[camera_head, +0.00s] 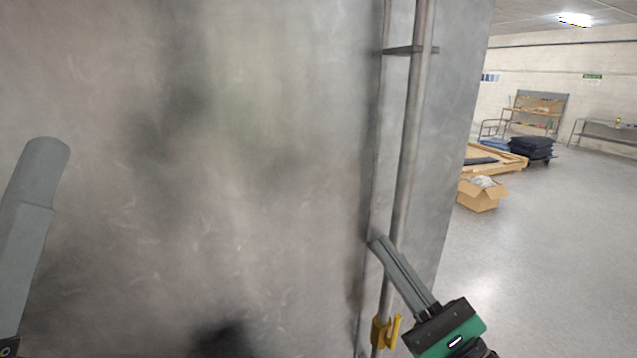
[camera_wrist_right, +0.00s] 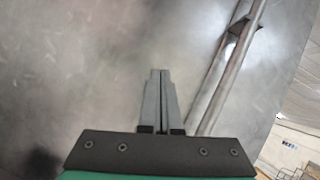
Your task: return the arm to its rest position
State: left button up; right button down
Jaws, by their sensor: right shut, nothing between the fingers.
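My right gripper (camera_head: 376,243) is in front of the right edge of a large grey metal door (camera_head: 230,150). Its grey fingers are together with nothing between them, and it shows from behind in the right wrist view (camera_wrist_right: 157,74). The fingertips overlap the vertical bar (camera_head: 411,130) in the head view; whether they touch it I cannot tell. In the wrist view the bar (camera_wrist_right: 232,70) runs to the right of the fingers. A grey arm link of mine stands at the left edge of the head view. My left gripper is not in view.
A yellow latch handle (camera_head: 386,331) sits low on the bar, just left of my right gripper's body. Open floor (camera_head: 550,240) lies to the right. A cardboard box (camera_head: 482,194), a wooden pallet (camera_head: 490,160) and dark folded stacks (camera_head: 532,148) stand farther back.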

jog(key=s+r+n+t, duration=0.3)
jog(key=s+r+n, duration=0.5)
jog(key=r+n, duration=0.45)
jog(key=s+d+r+n+t+h, duration=0.4)
jog(key=s+d+n+h, duration=0.2)
jog(key=n+h, duration=0.5)
jog(key=d+n, duration=0.2)
jog(key=shift+s+d, duration=0.3)
jog(key=shift+s, duration=0.1)
